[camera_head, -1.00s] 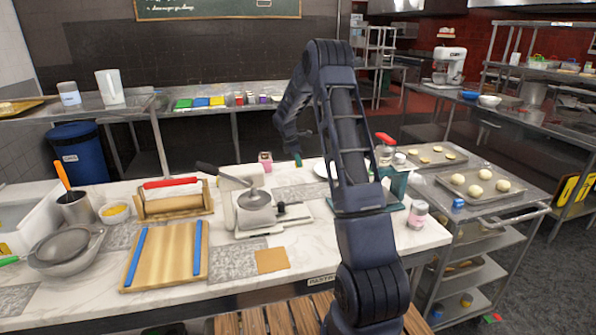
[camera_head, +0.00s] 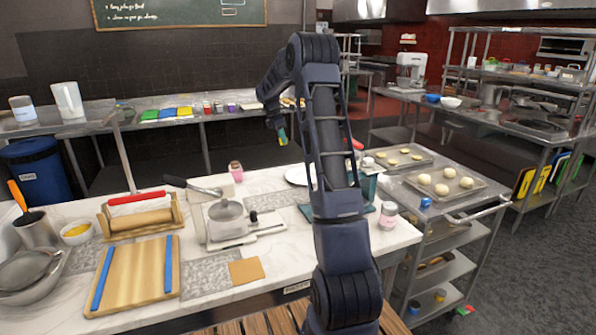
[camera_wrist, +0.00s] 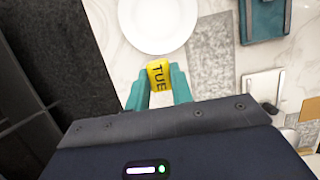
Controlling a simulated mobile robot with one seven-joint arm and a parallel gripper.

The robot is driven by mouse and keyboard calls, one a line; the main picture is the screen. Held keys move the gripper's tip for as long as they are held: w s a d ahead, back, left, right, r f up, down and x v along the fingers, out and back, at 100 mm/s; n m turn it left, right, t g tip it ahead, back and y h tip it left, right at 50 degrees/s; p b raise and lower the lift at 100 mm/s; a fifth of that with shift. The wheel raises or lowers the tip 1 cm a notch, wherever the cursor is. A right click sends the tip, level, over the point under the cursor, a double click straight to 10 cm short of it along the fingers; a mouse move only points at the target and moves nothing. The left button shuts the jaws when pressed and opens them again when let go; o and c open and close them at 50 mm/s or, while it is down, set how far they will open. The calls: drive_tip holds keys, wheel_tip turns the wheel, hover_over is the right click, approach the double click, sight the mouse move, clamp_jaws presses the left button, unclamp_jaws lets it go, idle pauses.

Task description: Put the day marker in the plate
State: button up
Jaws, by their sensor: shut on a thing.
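The day marker (camera_wrist: 159,75) is a small yellow block reading "TUE", held between the teal fingers of my gripper (camera_wrist: 159,88) in the wrist view. In the head view my gripper (camera_head: 282,136) is raised over the far side of the marble counter, with a bit of the marker's yellow at its tip. The plate (camera_wrist: 158,22) is round and white, just beyond the marker in the wrist view, its top cut off by the frame. In the head view the plate (camera_head: 297,175) lies on the counter, partly hidden behind my arm.
A scale with a metal pot (camera_head: 226,217), a pink-capped jar (camera_head: 388,215) and a wooden board with blue strips (camera_head: 138,273) stand on the counter. A small pink jar (camera_head: 236,171) stands near the back edge. A cart with dough trays (camera_head: 445,184) is at right.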

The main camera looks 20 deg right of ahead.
hover_over(304, 179)
wheel_tip(304, 179, down, 20)
drive_tip(key=shift+s+d+r, duration=0.1)
drive_tip(key=shift+r, duration=0.15)
idle(0.4)
drive_tip(key=shift+f, duration=0.1)
drive_tip(key=o, duration=0.9)
drive_tip(key=shift+o, duration=0.2)
